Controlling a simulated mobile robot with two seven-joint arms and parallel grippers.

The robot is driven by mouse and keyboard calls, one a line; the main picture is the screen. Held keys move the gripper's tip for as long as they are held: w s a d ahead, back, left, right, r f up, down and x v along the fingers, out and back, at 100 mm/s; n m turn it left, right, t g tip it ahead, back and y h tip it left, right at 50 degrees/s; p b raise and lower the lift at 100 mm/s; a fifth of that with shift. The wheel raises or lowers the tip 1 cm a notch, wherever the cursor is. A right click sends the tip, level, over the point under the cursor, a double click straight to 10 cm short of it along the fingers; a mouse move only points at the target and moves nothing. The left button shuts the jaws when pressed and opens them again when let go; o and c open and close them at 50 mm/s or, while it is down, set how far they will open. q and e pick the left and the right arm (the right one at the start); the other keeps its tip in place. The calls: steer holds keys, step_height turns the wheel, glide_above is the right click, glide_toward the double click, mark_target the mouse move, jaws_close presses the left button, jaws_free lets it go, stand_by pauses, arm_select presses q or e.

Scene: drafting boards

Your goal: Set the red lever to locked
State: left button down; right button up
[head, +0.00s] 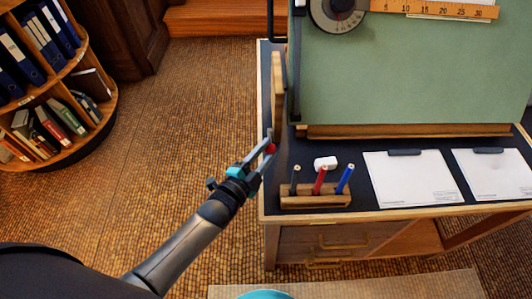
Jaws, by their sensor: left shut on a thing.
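My left gripper (268,151) is at the left edge of the drafting table, shut on the small red knob of the red lever (271,148). The lever sits low beside the wooden side piece of the tilted green drafting board (400,75). The fingers cover most of the lever, so its shaft and any lock markings cannot be made out. My right gripper is not in view.
A curved bookshelf (92,123) stands at left. The floor between is clear.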

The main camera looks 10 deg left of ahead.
arm_select(q)
steer(key=shift+s+f, duration=0.25)
steer(key=shift+f, duration=0.3)
steer(key=c, duration=0.8)
jaws_free()
steer(key=shift+o, duration=1.4)
steer(key=shift+r, duration=0.1)
steer(key=shift+w+r, duration=0.1)
steer(key=p+v, duration=0.2)
steer(key=v, duration=1.3)
steer(key=shift+p, duration=0.35)
